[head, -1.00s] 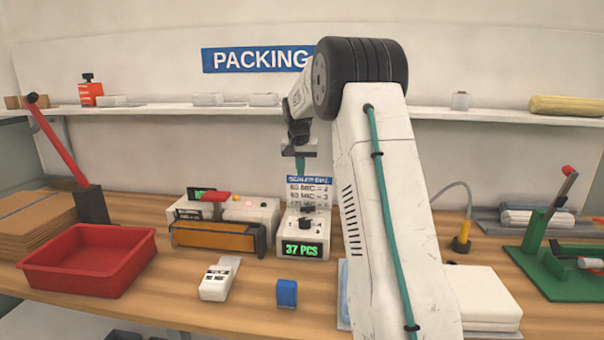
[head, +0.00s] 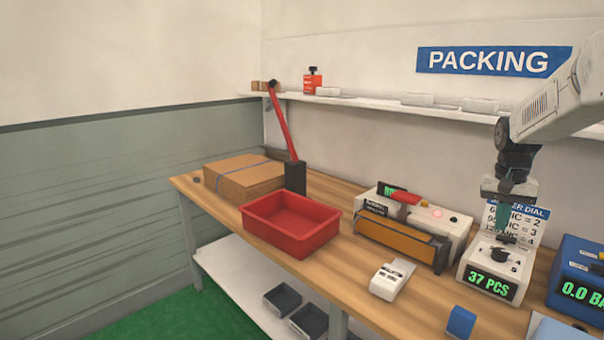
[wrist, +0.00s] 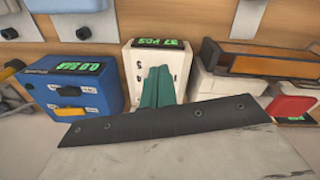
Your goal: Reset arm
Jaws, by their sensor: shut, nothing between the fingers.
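My gripper (head: 503,217) hangs from my arm at the right of the head view, its green fingers pointing down. It is over the white counter box (head: 489,270), whose green display reads 37 PCS. The fingers are closed together and hold nothing. In the wrist view the green fingertips (wrist: 157,86) are together in front of the same white box (wrist: 152,58). Whether they touch the box I cannot tell.
A red tray (head: 290,222), an orange-fronted sealer (head: 395,237), a white label device (head: 391,278) and a blue block (head: 461,321) stand on the wooden bench. A blue device (head: 580,285) is at right. Flat cardboard (head: 243,173) lies far left. Green floor is clear at left.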

